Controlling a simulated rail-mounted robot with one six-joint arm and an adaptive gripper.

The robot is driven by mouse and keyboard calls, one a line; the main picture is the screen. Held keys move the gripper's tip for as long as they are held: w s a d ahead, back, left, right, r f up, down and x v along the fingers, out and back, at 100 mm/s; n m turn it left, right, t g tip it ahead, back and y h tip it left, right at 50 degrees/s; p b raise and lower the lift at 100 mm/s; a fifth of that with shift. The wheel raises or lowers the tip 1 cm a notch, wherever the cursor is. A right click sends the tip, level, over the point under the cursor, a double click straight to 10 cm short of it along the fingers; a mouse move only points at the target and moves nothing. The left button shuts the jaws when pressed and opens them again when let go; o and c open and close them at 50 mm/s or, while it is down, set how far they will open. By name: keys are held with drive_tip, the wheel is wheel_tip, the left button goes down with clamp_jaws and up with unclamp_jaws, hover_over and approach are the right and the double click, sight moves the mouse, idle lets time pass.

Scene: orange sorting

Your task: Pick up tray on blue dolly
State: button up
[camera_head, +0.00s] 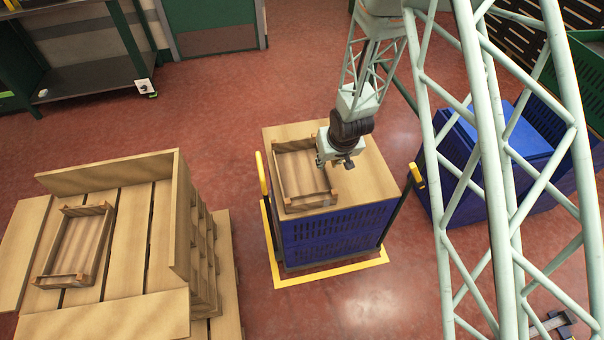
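A wooden tray (304,202) lies on the left part of the wooden top of a blue dolly (331,237). The tray looks empty, with low walls and small raised corners. My gripper (345,166) hangs over the dolly top, at the tray's right side near its right wall. It appears to hold nothing. I cannot tell whether it touches the tray, and its fingers are too small to show open or shut.
Yellow handles (261,173) rise at the dolly's sides, and yellow floor tape (330,273) runs around it. A wooden pallet stack (139,222) at left carries another tray (68,279). A blue bin (523,132) stands at right. Red floor between them is clear.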

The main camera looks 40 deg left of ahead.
drive_tip(key=shift+f, duration=0.1)
drive_tip(key=shift+b+x, duration=0.7)
drive_tip(key=shift+x, duration=1.85)
drive_tip(key=shift+w+a, duration=0.1)
drive_tip(key=shift+w, duration=0.05)
clamp_jaws()
